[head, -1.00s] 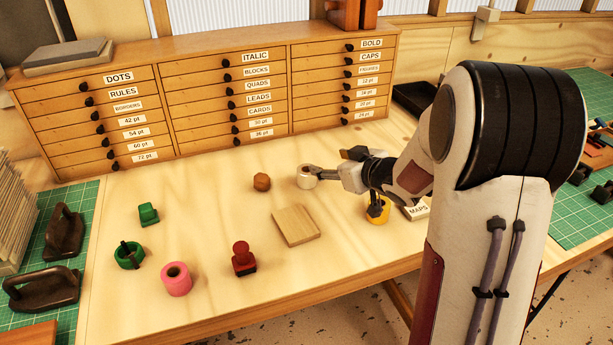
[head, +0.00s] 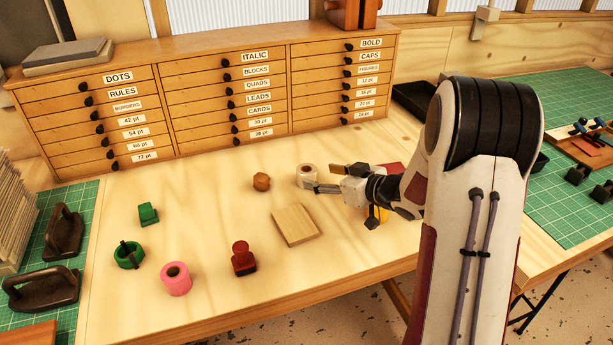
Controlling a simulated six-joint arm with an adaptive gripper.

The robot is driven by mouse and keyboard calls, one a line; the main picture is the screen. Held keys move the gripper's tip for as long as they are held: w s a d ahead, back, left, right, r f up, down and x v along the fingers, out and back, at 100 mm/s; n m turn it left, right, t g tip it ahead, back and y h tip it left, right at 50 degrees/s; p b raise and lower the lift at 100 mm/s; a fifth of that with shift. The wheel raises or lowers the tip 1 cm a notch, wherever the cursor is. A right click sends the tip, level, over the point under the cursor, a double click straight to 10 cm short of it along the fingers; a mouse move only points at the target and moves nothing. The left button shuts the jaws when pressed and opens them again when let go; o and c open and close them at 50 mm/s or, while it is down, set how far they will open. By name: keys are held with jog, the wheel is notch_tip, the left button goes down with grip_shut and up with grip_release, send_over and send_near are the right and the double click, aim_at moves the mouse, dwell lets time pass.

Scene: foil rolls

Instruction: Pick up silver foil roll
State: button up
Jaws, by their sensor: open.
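The silver foil roll (head: 307,171) stands upright on the wooden table in the middle of the head view, a short pale cylinder with a hole in its top. My gripper (head: 323,177) is open and low beside it, on its right. Its two fingers point left toward the roll, one behind and one in front. The front fingertip overlaps the roll's lower right edge in the picture. I cannot tell whether it touches. The jaws hold nothing.
A brown hexagonal block (head: 261,181) is left of the roll, and a flat wooden square (head: 295,225) lies in front. A red stamp (head: 243,257), a pink roll (head: 175,279) and a green roll (head: 129,255) stand farther left. A yellow item (head: 381,215) is partly hidden under my arm. Drawers (head: 210,100) stand behind.

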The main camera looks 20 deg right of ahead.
aim_at(313, 174)
jog(key=shift+x, duration=1)
jog(key=shift+w, duration=0.1)
jog(key=shift+x, duration=2.5)
jog(key=shift+a+r, duration=0.1)
jog(key=c, duration=1.3)
